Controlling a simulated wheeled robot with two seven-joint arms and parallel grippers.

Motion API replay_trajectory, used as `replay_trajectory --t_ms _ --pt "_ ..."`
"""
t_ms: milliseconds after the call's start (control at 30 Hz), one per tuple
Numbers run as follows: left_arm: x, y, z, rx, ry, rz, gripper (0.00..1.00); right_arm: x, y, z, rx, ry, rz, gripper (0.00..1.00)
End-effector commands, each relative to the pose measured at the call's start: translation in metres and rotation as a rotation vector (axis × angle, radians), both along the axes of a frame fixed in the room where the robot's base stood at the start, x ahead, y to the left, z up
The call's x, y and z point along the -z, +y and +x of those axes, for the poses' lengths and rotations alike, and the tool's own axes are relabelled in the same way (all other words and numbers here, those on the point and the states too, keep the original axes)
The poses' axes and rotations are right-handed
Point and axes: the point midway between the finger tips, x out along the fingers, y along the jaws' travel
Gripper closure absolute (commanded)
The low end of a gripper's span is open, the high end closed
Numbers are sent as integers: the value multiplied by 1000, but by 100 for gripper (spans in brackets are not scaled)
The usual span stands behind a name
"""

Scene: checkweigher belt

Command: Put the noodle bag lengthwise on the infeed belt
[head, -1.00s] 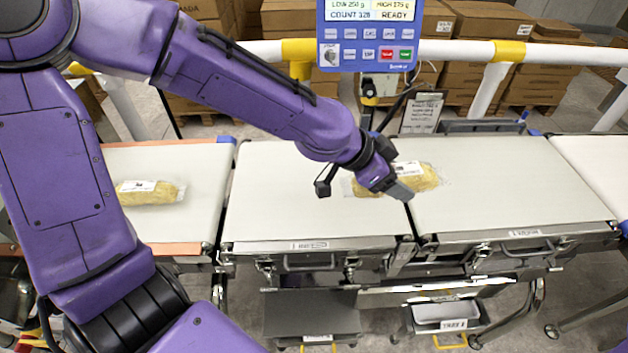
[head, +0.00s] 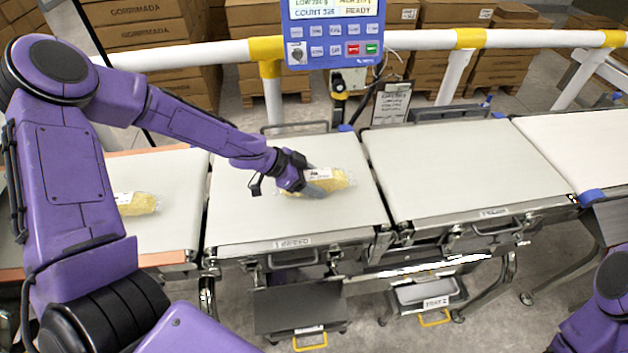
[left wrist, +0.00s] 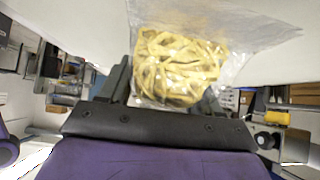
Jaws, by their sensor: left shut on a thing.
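The noodle bag (head: 332,181), clear film over yellow noodles with a white label, is at the belt with the small front label (head: 293,242), which is too small to read surely. My left gripper (head: 314,186) is shut on the noodle bag. The bag's long side runs roughly left to right, along the belt line, over the belt's white surface (head: 250,212). I cannot tell whether it touches the belt. In the left wrist view the noodle bag (left wrist: 182,62) fills the space between the fingers. My right arm shows at the lower right; its gripper is out of view.
A second noodle bag (head: 138,203) lies on the orange-edged belt (head: 175,175) at left. An empty belt (head: 460,165) adjoins on the right, with another beyond. A blue display box (head: 334,35) and a white rail (head: 420,42) stand behind.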

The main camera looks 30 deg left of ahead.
Motion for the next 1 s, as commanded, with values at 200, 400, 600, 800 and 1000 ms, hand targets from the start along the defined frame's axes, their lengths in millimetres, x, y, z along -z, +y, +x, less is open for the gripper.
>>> replay_trajectory --t_ms 200,400,600,800,1000 --pt "2 -1 1 1 -3 1 77 0 0 0 0 0 0 57" --pt "7 -1 1 1 -3 0 77 6 0 0 0 0 0 57" --pt "5 -1 1 0 -2 0 11 4 0 0 0 0 0 57" --pt "2 -1 1 1 -2 1 11 1 0 0 0 0 0 57" --pt "-21 15 -12 0 -9 2 11 -5 0 0 0 0 0 57"
